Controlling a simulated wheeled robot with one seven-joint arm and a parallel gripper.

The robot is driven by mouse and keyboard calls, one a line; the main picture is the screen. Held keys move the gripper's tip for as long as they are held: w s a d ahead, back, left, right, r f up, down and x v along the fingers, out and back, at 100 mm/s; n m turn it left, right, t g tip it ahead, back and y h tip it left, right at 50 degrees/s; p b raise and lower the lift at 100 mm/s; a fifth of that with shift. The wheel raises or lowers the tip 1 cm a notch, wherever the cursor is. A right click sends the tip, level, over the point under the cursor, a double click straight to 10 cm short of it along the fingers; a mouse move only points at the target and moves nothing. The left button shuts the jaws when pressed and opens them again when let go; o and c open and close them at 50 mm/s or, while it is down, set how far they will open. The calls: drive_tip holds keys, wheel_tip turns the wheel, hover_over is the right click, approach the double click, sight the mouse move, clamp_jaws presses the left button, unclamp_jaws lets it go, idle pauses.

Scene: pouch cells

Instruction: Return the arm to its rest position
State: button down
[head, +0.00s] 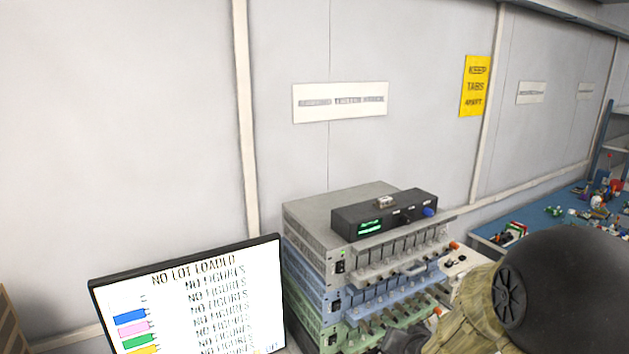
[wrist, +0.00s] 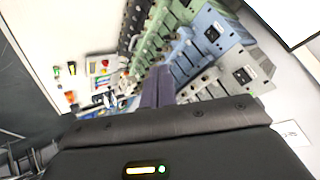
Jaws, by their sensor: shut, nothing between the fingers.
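My gripper (wrist: 157,88) shows in the wrist view, its two dark fingers together with nothing seen between them. It points toward the stacked tester units (wrist: 200,50), which lie beyond the fingertips; I cannot tell the exact gap. In the head view my arm fills the lower right corner, in front of the right side of the tester stack (head: 310,240). The fingers cannot be made out there.
A dark box with a green display (head: 385,213) sits on the stack. A monitor (head: 190,300) reading "NO LOT LOADED" stands left of it. A blue bench (head: 545,215) with small coloured items is at the right. The wall behind carries a yellow sign (head: 475,86).

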drive_tip(key=s+a+f+n+g, duration=0.2)
drive_tip(key=s+n+g, duration=0.3)
drive_tip(key=s, duration=0.9)
drive_tip(key=shift+s+a+g+h+b, duration=0.3)
drive_tip(key=shift+s+g+h, duration=0.1)
drive_tip(key=shift+g, duration=0.4)
